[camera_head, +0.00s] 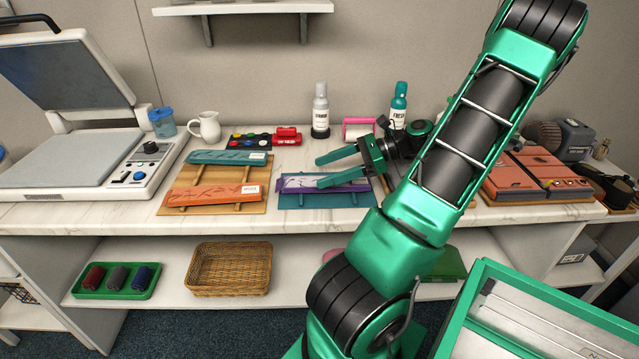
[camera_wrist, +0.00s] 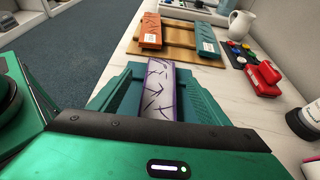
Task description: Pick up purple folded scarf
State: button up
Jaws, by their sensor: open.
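The purple folded scarf (camera_head: 296,183) is a flat, narrow bundle with a pale, dark-streaked top and purple edges. It lies on a blue board (camera_head: 300,202) on the marble counter. My gripper (camera_head: 319,172) is open and empty, reaching in from the right with its two green fingers pointing left above the scarf. The fingers hide part of the scarf in the head view. In the wrist view the scarf (camera_wrist: 160,88) runs away from me, in the middle between the fingers. Its near end is hidden by my gripper's body. I cannot tell whether the fingers touch it.
Behind are a paint set (camera_head: 262,138), a white jug (camera_head: 206,127) and a grey bottle (camera_head: 320,112). A white press (camera_head: 85,150) stands left, reddish cases (camera_head: 540,172) right.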

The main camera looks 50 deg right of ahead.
aim_at(296, 182)
jog(key=shift+d+f+x, duration=0.1)
jog(key=shift+f+x, duration=0.1)
jog(key=shift+x, duration=1.55)
jog(key=shift+d+f+x, duration=0.1)
jog(key=shift+f+x, duration=0.05)
jog(key=shift+x, duration=1.55)
jog(key=c, duration=1.2)
jog(key=shift+c, duration=0.2)
jog(key=shift+r, duration=0.15)
